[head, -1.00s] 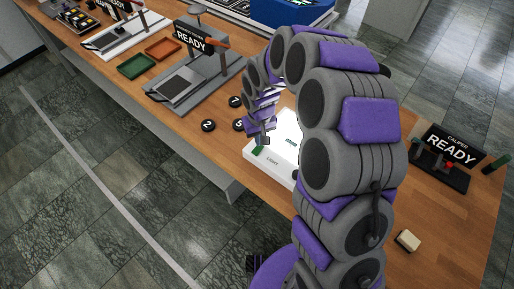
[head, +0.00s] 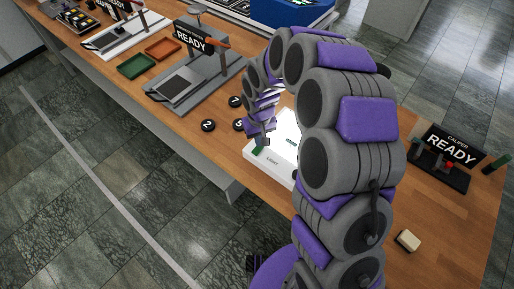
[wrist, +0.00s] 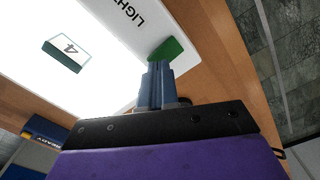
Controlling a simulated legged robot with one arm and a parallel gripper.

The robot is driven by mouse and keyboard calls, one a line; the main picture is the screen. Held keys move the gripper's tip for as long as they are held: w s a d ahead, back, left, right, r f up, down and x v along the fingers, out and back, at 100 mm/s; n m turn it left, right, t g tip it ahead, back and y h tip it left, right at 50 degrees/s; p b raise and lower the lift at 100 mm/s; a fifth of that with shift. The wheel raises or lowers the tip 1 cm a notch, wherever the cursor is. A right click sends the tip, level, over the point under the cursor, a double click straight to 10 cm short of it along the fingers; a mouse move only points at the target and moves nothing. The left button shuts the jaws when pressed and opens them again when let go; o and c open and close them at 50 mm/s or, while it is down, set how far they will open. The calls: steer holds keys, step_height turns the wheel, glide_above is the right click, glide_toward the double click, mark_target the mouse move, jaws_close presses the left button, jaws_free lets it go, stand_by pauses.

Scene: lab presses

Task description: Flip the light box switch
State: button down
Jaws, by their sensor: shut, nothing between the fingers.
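The white light box (head: 272,156) lies on the wooden bench under my arm, its top glowing bright. It fills the upper left of the wrist view (wrist: 60,20), with part of the "LIGHT" lettering showing. A green switch (wrist: 166,50) sits at the box's edge near the lettering; it also shows in the head view (head: 258,150). My gripper (wrist: 156,66) is shut and empty, its blue-grey fingertips at the green switch, seeming to touch it. In the head view my gripper (head: 264,142) is small and partly blends with the wrist.
A tile marked 4 (wrist: 66,56) lies on the glowing surface. Round black numbered discs (head: 208,125) lie left of the box. A grey press with a READY sign (head: 190,38) stands behind. A caliper stand (head: 440,165) and a pale block (head: 407,241) are at right.

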steer(key=shift+f, duration=0.9)
stand_by(0.4)
steer(key=shift+r, duration=0.1)
steer(key=shift+r+p, duration=0.75)
steer(key=shift+r, duration=1.05)
steer(key=shift+r+p, duration=0.65)
steer(key=shift+r, duration=0.95)
